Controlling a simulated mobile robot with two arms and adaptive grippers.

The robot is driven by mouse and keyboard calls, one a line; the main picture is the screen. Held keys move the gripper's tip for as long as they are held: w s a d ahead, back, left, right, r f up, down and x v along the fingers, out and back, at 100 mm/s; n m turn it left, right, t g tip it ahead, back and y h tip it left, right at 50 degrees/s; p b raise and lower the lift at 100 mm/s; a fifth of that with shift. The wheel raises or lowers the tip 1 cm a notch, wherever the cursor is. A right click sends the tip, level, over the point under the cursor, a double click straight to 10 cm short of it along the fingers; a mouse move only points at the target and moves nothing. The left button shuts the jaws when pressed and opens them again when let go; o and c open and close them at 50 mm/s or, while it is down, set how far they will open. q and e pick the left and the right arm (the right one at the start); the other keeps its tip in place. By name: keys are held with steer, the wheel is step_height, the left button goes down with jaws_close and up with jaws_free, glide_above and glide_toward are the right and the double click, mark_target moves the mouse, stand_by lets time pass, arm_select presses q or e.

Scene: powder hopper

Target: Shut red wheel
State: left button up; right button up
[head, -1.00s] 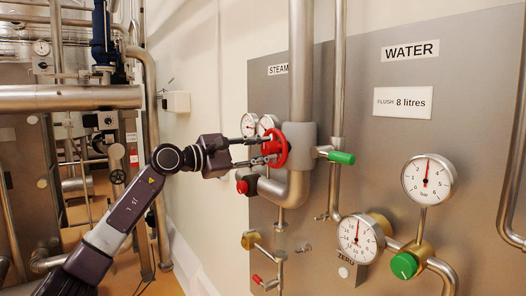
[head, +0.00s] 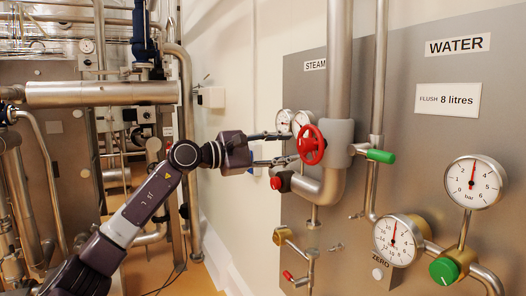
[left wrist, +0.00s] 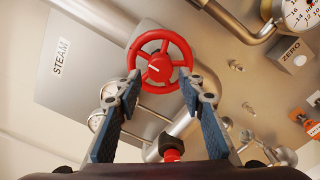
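The red wheel (head: 311,145) is mounted on the steam pipe at the left part of the grey panel. In the left wrist view the red wheel (left wrist: 160,69) faces me, with a white mark near its hub. My left gripper (head: 294,147) is open just left of the wheel. In the left wrist view the fingertips of my left gripper (left wrist: 159,78) stand apart, overlapping the lower rim in the picture. I cannot tell whether they touch it. Nothing is between the fingers. My right gripper is not in view.
A red knob (head: 276,183) sits just below the wheel, close to the lower finger. The thick steam pipe (head: 340,60) and a green-handled valve (head: 380,156) are to the right. Small gauges (head: 285,121) sit behind the wheel. Pipework fills the left.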

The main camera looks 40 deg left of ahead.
arm_select(q)
steer(key=v, duration=0.7)
steer(key=shift+s, duration=0.35)
stand_by(0.7)
